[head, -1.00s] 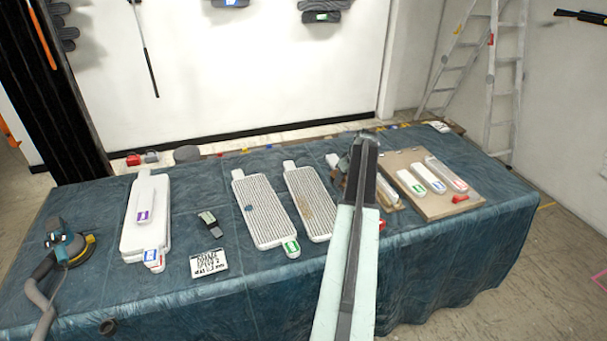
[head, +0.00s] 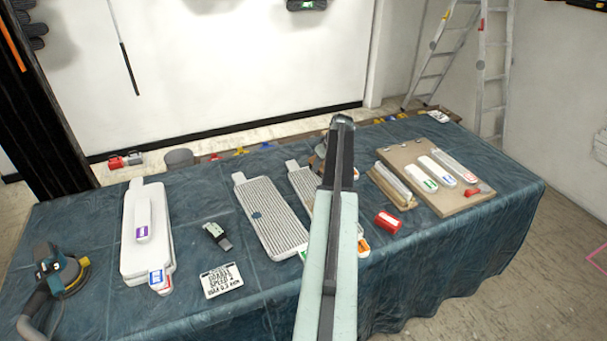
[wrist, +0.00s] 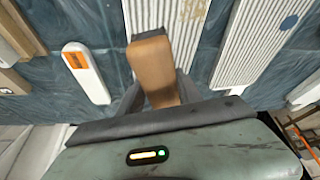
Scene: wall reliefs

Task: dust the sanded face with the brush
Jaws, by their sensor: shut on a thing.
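My gripper (wrist: 158,96) is shut on a tan wooden block-shaped piece, which looks like the brush's handle (wrist: 152,62), in the wrist view. Its bristles are not visible. The piece is at the edge of a ribbed white panel (wrist: 186,38) with a brown smudge; I cannot tell whether it touches. In the head view my arm covers much of this panel (head: 301,180) and hides the gripper's fingers. A second ribbed panel (head: 262,200) with a blue spot lies to its left; it also shows in the wrist view (wrist: 243,45). I cannot tell which face is sanded.
A white bar with an orange label (wrist: 85,70) lies left of the held piece in the wrist view. A red block (head: 387,222), a clipboard-like board (head: 410,160), stacked white panels (head: 132,255), a printed card (head: 221,280) and a sander (head: 62,275) are on the blue cloth.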

